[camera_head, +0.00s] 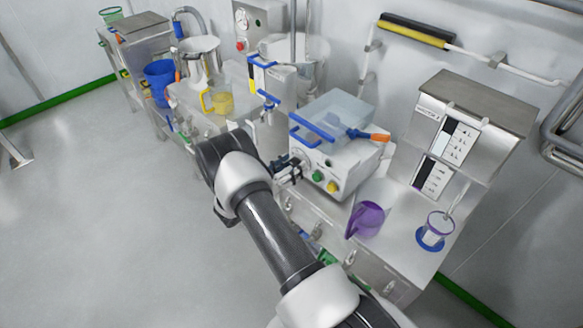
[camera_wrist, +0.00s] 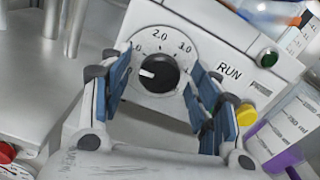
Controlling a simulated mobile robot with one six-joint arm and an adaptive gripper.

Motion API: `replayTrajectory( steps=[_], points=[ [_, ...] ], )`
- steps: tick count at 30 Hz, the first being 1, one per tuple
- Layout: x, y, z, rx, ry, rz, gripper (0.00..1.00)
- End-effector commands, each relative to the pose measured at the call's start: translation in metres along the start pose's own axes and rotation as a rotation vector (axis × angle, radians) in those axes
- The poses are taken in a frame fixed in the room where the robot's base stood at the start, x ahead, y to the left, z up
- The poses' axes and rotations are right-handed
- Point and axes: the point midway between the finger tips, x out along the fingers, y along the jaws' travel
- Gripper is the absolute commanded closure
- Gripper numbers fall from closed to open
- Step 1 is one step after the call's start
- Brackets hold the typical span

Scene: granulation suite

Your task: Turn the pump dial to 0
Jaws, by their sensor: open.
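The pump (camera_head: 350,180) is a white box with a clear tray on top; its front panel also shows in the wrist view (camera_wrist: 225,50). The pump dial (camera_wrist: 158,73) is a black knob on a white round scale marked 2.0 and 3.0, with other marks partly hidden. Its white pointer points left, below the 2.0 mark's left neighbour. My gripper (camera_wrist: 163,90) is open, its blue-padded fingers on the left and right of the dial with gaps showing. In the head view my gripper (camera_head: 288,171) is at the pump's front left; the dial is hard to make out there.
A yellow jug (camera_head: 219,101) stands left.

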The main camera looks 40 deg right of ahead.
Motion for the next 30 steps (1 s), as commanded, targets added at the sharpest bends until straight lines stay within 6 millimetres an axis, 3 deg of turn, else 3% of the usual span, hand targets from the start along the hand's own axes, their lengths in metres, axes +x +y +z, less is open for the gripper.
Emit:
replayTrajectory(
  steps=[9, 27, 30],
  points=[
    [0.0019, 0.0003, 0.0004, 0.0, 0.0, 0.001, 0.45],
    [0.0017, 0.0001, 0.0001, 0.0, 0.0, 0.001, 0.85],
    [0.0016, 0.0001, 0.0, -0.001, 0.0, 0.001, 0.88]
  ],
)
